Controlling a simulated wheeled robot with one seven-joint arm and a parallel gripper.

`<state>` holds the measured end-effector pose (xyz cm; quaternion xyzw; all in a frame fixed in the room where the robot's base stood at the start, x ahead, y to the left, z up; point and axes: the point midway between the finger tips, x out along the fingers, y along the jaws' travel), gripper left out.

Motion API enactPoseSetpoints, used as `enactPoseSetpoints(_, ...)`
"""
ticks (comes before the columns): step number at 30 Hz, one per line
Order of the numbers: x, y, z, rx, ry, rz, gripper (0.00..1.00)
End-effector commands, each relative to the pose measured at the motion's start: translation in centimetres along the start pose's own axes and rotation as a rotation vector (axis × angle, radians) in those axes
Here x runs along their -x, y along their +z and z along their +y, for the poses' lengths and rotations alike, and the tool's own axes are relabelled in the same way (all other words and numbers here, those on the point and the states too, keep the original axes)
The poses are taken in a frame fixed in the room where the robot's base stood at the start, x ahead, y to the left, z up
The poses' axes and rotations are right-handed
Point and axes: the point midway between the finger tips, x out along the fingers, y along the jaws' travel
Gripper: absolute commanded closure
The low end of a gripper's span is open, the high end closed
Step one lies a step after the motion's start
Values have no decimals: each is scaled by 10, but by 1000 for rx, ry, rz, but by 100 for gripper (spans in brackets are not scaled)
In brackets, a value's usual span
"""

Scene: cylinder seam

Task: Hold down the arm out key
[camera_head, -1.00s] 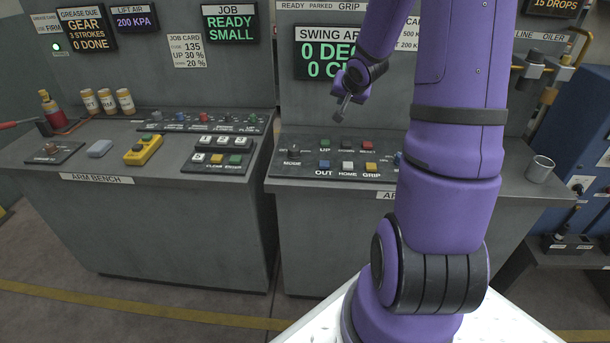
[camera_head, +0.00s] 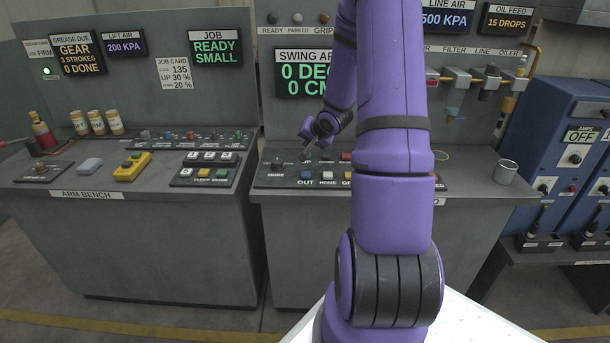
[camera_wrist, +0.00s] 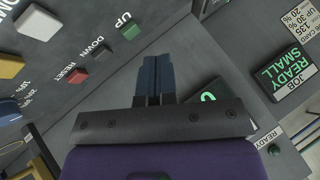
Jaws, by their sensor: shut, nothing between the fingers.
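The arm panel (camera_head: 268,184) lies on the middle bench. Its blue OUT key (camera_head: 306,175) is in the front row, left of the white HOME key (camera_head: 327,175). My gripper (camera_head: 307,155) is shut and empty, low over the panel's back row, behind the OUT key in the head view. In the wrist view the shut dark fingers (camera_wrist: 155,62) point up the picture, beside the green UP key (camera_wrist: 130,32). I cannot tell whether they touch anything. The OUT key is out of the wrist view. The swing arm display (camera_head: 303,78) reads 0 DEG and 0 CM.
The DOWN key (camera_wrist: 103,52) and red RESET key (camera_wrist: 77,75) sit near the fingers. The yellow GRIP key (camera_wrist: 9,66) is farther left. My arm hides the panel's right part in the head view. A metal cup (camera_head: 505,172) stands at the bench's right end.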

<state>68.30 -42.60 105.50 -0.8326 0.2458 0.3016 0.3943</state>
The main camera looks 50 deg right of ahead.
Motion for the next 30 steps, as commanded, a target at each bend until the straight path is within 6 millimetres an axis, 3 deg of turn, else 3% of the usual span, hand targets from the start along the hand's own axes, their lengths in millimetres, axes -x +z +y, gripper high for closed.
enactPoseSetpoints(18,-47,35,34,-1,1,-3,100)
enactPoseSetpoints(30,-60,44,44,1,1,-1,100)
